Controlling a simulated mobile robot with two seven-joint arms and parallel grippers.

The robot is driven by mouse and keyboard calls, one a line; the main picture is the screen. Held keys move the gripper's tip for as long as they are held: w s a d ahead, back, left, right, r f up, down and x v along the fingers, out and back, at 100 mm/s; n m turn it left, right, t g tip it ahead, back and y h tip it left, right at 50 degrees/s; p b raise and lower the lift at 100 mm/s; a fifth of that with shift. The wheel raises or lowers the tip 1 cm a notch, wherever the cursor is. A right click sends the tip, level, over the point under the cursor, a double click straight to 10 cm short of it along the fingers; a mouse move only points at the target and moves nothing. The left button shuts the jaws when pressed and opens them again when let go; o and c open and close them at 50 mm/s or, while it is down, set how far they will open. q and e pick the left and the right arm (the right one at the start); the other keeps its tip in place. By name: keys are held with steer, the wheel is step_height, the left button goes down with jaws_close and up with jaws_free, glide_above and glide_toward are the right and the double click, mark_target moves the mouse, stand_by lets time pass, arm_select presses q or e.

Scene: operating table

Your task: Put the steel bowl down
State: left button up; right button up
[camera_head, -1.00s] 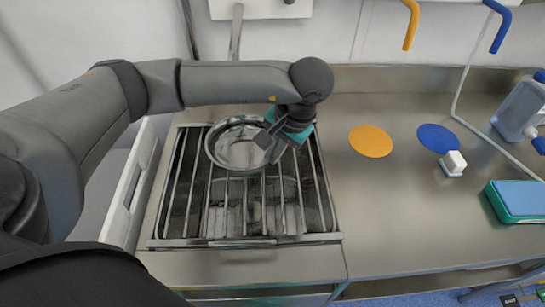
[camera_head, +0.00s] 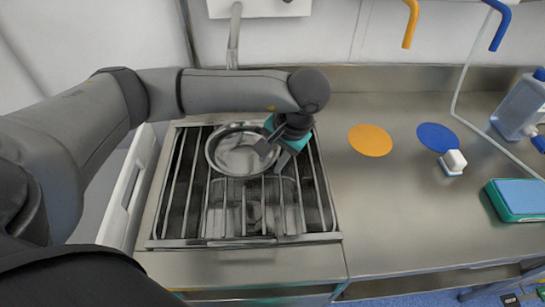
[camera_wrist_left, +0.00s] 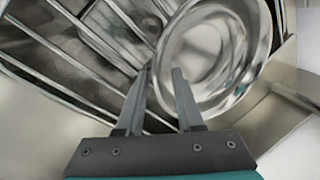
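The steel bowl (camera_head: 236,155) is round, shiny and empty. It sits upright at the back of the wire rack over the sink, seemingly resting on the bars. My left gripper (camera_head: 273,156) is at the bowl's right rim, with its fingers spread apart. In the left wrist view the open fingers (camera_wrist_left: 162,74) stand on either side of the rim of the bowl (camera_wrist_left: 205,50); I cannot tell whether either finger touches it. My right gripper is not in view.
The wire rack (camera_head: 190,205) spans the sink; its front half is free. On the steel counter (camera_head: 390,220) to the right are an orange disc (camera_head: 370,140), a blue disc (camera_head: 437,138), a small white block (camera_head: 454,161), a teal-blue box (camera_head: 518,198) and a bottle (camera_head: 518,108). A tap (camera_head: 234,40) stands behind.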

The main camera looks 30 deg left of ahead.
arm_select(q)
steer(key=shift+r, duration=0.15)
steer(key=shift+d+r, duration=0.1)
steer(key=shift+r, duration=0.2)
steer(key=p+v, duration=0.1)
steer(key=v, duration=1)
steer(key=shift+r, duration=0.25)
steer(key=shift+d+p, duration=0.1)
steer(key=shift+p, duration=0.3)
